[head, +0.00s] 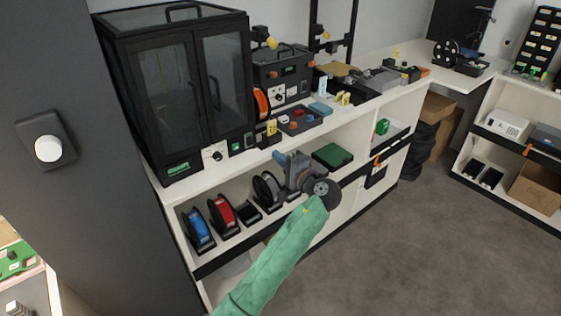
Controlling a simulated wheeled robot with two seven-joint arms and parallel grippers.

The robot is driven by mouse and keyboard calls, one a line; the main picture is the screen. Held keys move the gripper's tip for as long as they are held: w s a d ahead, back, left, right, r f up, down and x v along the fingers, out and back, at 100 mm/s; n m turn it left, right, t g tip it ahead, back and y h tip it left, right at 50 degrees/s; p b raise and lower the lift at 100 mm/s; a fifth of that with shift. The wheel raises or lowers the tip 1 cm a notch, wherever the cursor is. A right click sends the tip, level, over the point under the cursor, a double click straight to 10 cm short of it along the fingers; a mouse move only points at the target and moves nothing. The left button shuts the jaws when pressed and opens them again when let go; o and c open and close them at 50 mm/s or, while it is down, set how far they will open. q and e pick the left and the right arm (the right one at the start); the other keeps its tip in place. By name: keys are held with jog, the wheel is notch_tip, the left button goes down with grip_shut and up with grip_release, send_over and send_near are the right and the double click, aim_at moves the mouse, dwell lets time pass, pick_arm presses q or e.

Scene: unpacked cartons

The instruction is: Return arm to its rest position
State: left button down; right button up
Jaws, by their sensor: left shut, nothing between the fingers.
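My left arm (277,256), in a green sleeve, comes up from the bottom of the head view. It ends in a dark round wrist joint and a grey-blue gripper. My left gripper (281,158) is shut and empty. In the picture it overlaps the shelf unit's open shelf, just below the worktop edge. I cannot tell how far it is from the shelf. My right gripper is not in view.
A white shelf unit (347,125) carries a black glass-doored enclosure (178,85). Blue (198,229) and red (222,213) spools and a green box (332,156) sit on its shelf. Cartons (537,188) stand at right. The grey floor (415,250) is clear.

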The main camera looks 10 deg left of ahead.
pick_arm(q)
jog(key=shift+s+d, duration=0.15)
jog(key=shift+d, duration=0.05)
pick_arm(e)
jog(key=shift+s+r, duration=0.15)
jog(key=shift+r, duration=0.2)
pick_arm(q)
jog(key=s+f+n+g+h, duration=0.2)
jog(key=s+f+h, duration=0.3)
jog(key=s+f, duration=0.4)
jog(key=s+f+n+g+h, duration=0.1)
jog(key=s+f+g+h, duration=0.3)
jog(key=s+f, duration=0.6)
jog(key=s+f+n+g+h, duration=0.2)
jog(key=s+f, duration=0.7)
jog(key=s, duration=1.8)
jog(key=d+g+h, duration=0.1)
jog(key=g+h, duration=0.1)
jog(key=h, duration=0.2)
jog(key=shift+f+n+h, duration=0.3)
